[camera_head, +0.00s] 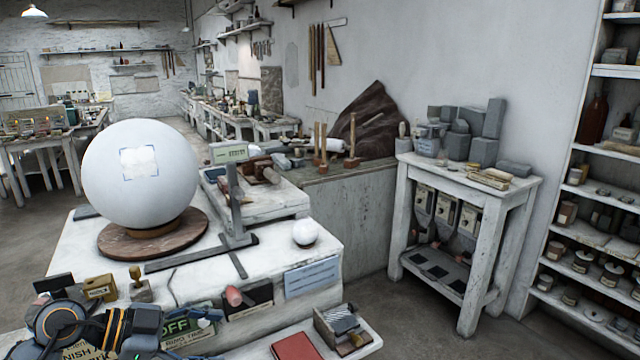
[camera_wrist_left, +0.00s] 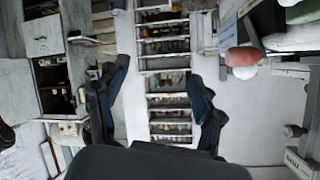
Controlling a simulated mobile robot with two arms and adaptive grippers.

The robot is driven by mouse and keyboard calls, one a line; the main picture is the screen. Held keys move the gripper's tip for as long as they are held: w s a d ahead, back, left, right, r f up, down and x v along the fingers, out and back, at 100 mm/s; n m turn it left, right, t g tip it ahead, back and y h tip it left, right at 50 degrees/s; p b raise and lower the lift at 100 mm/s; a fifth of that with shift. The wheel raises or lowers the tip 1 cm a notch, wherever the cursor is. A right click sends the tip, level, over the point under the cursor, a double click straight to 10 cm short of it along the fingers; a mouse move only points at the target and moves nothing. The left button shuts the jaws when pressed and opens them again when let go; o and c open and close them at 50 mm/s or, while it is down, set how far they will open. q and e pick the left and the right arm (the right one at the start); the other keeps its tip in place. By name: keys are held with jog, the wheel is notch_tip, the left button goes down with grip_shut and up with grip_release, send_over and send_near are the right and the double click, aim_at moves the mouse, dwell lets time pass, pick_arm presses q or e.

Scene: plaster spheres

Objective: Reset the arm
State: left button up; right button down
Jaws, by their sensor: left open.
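My left arm (camera_head: 62,322) comes in at the bottom left corner of the head view, low in front of the white workbench. In the left wrist view my left gripper (camera_wrist_left: 158,105) has its two dark fingers spread wide apart, with nothing between them. Beyond the fingers, shelves and bare floor show. In the head view the gripper's fingertips are hard to make out among the signs and small tools at the bench front. My right gripper is in neither view.
A large white sphere (camera_head: 130,180) rests on a round brown board (camera_head: 187,230). A grey height gauge (camera_head: 236,200) and a small white sphere (camera_head: 305,232) stand right of it. A pink-tipped knob (camera_head: 233,296) sits at the bench front, near a red book (camera_head: 297,346).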

pick_arm(q)
jog(key=d+r+n+t+h, duration=0.1)
jog(key=d+r+t+h, duration=0.4)
jog(key=r+t, duration=0.25)
jog(key=a+f+n+t+y, duration=0.4)
jog(key=a+n+t+y, duration=0.45)
jog(key=n+y, duration=0.55)
jog(key=s+a+f+n+g+y, duration=0.3)
jog(key=a+f+g+y, duration=0.15)
jog(key=f, duration=0.55)
jog(key=s+d+f+m+g+h, duration=0.1)
jog(key=s+d+f+g, duration=0.3)
jog(key=s+f+g, duration=0.45)
jog(key=s+d+f+m+g+h, duration=0.15)
jog(key=s+d+f+g, duration=0.3)
jog(key=s+f, duration=0.7)
jog(key=s+a+f+g+b, duration=0.1)
jog(key=s+f, duration=0.1)
jog(key=f, duration=1.1)
jog(key=s+f+g+b, duration=0.1)
jog(key=s+f, duration=0.2)
jog(key=f, duration=1)
jog(key=s+a+f+b, duration=0.1)
jog(key=s+a+f, duration=0.2)
jog(key=s+f, duration=1.3)
jog(key=shift+f+m+g+y, duration=0.25)
jog(key=shift+m+g+y, duration=0.1)
jog(key=shift+g, duration=0.1)
